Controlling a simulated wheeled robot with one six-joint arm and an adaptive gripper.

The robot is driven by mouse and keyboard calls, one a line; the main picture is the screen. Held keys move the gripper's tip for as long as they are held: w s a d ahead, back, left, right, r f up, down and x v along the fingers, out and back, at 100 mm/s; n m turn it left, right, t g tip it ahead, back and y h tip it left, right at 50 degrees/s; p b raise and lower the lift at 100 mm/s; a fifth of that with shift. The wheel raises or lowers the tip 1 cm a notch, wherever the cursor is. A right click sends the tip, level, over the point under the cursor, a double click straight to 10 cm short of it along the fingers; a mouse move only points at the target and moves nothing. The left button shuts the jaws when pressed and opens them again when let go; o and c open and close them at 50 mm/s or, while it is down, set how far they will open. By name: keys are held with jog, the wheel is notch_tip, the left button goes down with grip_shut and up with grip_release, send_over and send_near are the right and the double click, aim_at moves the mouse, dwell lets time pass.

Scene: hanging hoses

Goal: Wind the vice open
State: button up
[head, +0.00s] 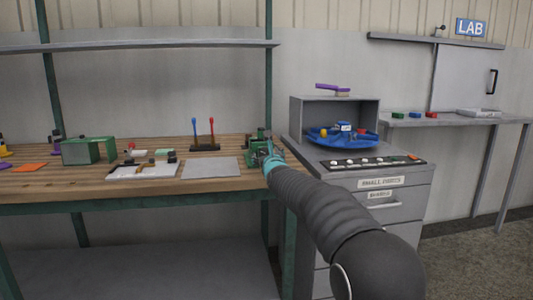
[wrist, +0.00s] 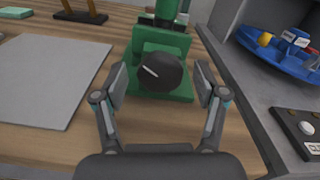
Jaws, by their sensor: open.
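The green vice (wrist: 148,45) stands near the right end of the wooden workbench. In the wrist view a dark round knob (wrist: 160,72) with a white line faces me at the front of the vice. My gripper (wrist: 164,88) is open, with one finger on each side of the knob. I see gaps between the fingers and the knob. In the head view the vice (head: 252,155) is partly hidden by my gripper (head: 272,160) and arm. The gap between the vice's jaws cannot be made out.
A grey flat plate (wrist: 45,75) lies on the bench left of the vice. A drawer cabinet (head: 345,245) stands close on the right, with a blue round tray (head: 342,140) and a dark button strip (head: 372,163) on top. A rack with two levers (head: 204,146) stands behind the plate.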

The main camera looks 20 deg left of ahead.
jog(key=c, duration=1.1)
jog(key=shift+c, duration=0.2)
jog(key=shift+n+b, duration=0.3)
jog(key=shift+b, duration=0.1)
